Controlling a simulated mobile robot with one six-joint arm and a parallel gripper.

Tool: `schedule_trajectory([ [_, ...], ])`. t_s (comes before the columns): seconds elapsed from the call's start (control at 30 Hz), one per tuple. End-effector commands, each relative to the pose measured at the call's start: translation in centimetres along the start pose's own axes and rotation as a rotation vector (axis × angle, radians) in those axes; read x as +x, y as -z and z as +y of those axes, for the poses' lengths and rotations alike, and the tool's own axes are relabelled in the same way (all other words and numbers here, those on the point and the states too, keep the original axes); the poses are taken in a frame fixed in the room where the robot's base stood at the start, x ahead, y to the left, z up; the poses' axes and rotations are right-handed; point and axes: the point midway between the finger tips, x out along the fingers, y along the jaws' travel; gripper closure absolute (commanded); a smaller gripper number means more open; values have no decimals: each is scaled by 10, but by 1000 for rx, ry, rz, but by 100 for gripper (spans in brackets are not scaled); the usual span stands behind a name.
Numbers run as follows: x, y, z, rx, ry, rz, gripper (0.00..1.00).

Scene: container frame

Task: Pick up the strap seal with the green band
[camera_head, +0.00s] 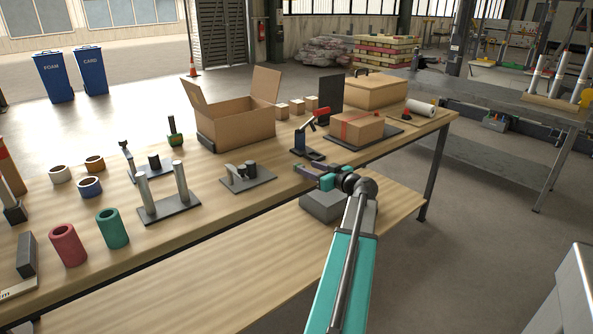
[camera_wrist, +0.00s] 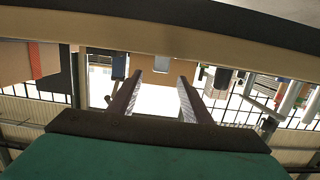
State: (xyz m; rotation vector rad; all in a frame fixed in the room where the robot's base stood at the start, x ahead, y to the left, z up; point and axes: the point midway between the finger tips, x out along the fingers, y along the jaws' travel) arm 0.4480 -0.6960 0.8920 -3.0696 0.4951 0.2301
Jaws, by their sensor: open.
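I cannot make out for certain a strap seal with a green band. The nearest match in colour is a small green and black object (camera_head: 174,136) standing on the bench, left of the open carton; it is too small to tell what it is. My gripper (camera_head: 301,171) is at the bench's front edge, right of the small clamp-like fixture and well right of the green object. In the wrist view its two fingers (camera_wrist: 160,85) stand apart with nothing between them.
The wooden bench (camera_head: 60,265) also holds an open carton (camera_head: 236,122), a twin-post stand (camera_head: 168,208), a fixture (camera_head: 247,178), a red-handled tool (camera_head: 308,133), a red-strapped box (camera_head: 357,128), and red (camera_head: 68,245) and green (camera_head: 112,229) rolls. A grey block (camera_head: 323,206) sits below my gripper.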

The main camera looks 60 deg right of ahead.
Motion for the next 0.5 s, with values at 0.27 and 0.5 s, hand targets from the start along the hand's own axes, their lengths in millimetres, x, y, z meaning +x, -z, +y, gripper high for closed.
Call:
schedule_trajectory([
  [0.27,25,-1,-1,1,2,0,55],
  [0.5,48,-2,-1,0,0,0,55],
])
